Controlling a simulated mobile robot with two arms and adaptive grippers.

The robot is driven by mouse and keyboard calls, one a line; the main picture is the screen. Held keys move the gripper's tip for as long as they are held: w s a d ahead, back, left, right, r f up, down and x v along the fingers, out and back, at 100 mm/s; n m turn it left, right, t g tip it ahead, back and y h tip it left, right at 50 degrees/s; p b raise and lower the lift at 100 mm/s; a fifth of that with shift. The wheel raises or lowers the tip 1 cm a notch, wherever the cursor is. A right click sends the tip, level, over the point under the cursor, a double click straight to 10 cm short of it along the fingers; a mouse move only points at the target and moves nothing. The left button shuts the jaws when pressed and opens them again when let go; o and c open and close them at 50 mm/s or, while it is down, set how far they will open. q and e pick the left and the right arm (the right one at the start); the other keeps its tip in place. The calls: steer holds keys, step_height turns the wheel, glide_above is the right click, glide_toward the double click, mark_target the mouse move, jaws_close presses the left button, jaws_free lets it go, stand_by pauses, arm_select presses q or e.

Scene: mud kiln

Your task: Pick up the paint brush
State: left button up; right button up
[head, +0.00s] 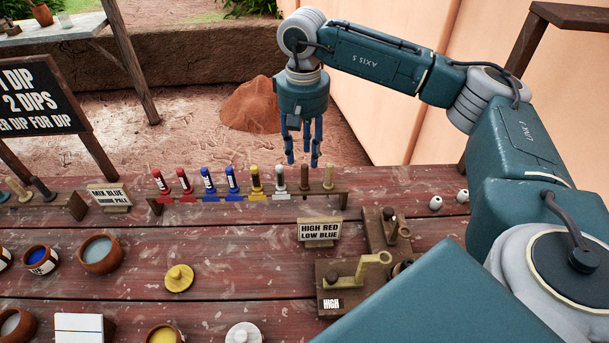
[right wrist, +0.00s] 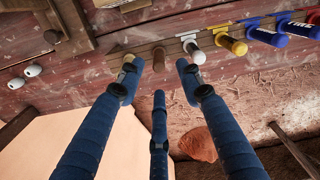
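A wooden rack (head: 240,197) near the table's far edge holds a row of upright handles that look like brushes or tools. They are red (head: 183,181), blue (head: 208,181), yellow (head: 255,179), white (head: 279,178), brown (head: 304,176) and tan (head: 327,177). I cannot tell which is the paint brush; any bristles are hidden. My right gripper (head: 303,158) points down, open and empty, above the rack's right end. In the right wrist view its spread fingers (right wrist: 158,82) are near the brown handle (right wrist: 158,59) and the tan handle (right wrist: 128,63). My left gripper is not in view.
A sign (head: 320,232) and a wooden block with a crank (head: 355,275) stand in front of the rack's right end. Two small white pieces (head: 436,202) lie right. Clay pots (head: 101,254) and a yellow lid (head: 179,278) sit left. A wall rises behind.

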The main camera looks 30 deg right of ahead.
mark_target(305, 165)
step_height(305, 165, down, 6)
steer(key=shift+s+d+f+p, duration=0.1)
steer(key=shift+p, duration=1)
jaws_close()
